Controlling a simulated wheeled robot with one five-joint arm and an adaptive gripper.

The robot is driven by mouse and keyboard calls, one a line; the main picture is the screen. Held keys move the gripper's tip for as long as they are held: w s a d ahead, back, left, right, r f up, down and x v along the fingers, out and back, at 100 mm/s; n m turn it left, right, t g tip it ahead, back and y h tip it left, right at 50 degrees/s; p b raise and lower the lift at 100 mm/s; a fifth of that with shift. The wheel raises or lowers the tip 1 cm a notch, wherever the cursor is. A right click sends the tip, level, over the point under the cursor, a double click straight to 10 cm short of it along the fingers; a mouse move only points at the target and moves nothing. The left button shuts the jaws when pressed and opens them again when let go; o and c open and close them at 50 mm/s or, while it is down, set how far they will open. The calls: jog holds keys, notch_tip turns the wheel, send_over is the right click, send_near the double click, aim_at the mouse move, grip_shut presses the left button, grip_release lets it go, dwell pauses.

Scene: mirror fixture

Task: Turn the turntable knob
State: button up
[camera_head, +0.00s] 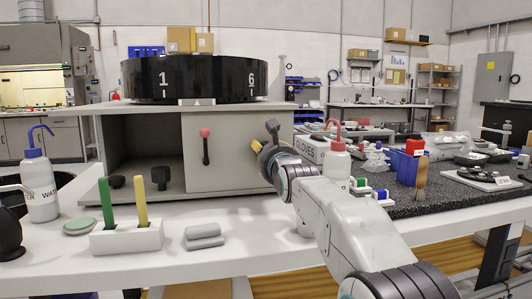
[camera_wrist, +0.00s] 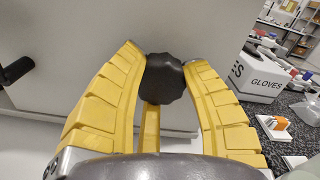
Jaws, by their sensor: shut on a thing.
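The turntable (camera_head: 195,79) is a black drum with white numbers 1 and 6 showing, on top of a grey cabinet. A small white pointer (camera_head: 197,102) sits below its front. The knob (camera_wrist: 163,79) is dark and lobed, on the cabinet's front panel in the wrist view. My gripper (camera_wrist: 163,75) has yellow ribbed fingers, shut on the knob with one fingertip at each side. In the head view, my gripper (camera_head: 257,146) reaches the panel's right part, and it hides the knob.
A red-tipped lever (camera_head: 205,146) is left of my gripper on the panel; its dark end shows in the wrist view (camera_wrist: 16,70). A pen holder (camera_head: 127,237) stands front left.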

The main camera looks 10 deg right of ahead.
jog(key=shift+d+f+m, duration=0.15)
jog(key=shift+f+m, duration=0.35)
jog(key=shift+m, duration=0.6)
jog(key=shift+w, duration=0.1)
jog(key=o, duration=1.2)
jog(key=shift+r, duration=0.2)
jog(key=shift+s, duration=0.2)
jog(key=shift+s+r, duration=0.1)
jog(key=shift+s, duration=0.1)
jog(key=s, duration=1.1)
jog(key=shift+s, duration=0.2)
